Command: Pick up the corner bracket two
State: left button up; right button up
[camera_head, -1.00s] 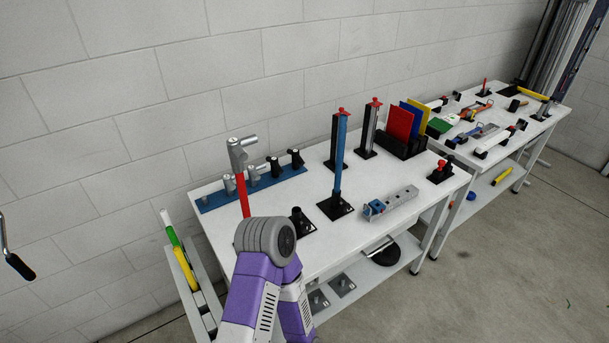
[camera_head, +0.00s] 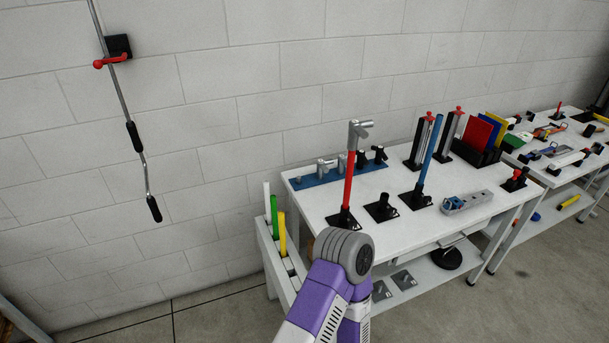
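I cannot tell for sure which thing is corner bracket two. Two flat grey plates, a left plate (camera_head: 380,291) and a right plate (camera_head: 403,280), lie on the lower shelf below the near workbench; they are small, and their exact shape is unclear. A purple and white arm of mine (camera_head: 325,300) with a grey rounded joint rises from the bottom edge in front of the bench. It hides part of the bench front and the shelf. Neither gripper shows.
A crank rod (camera_head: 140,150) hangs on the wall.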

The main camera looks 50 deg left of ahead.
aim_at(321, 164)
jog(key=u, duration=0.8)
jog(key=i, duration=0.3)
jog(key=z, duration=0.1)
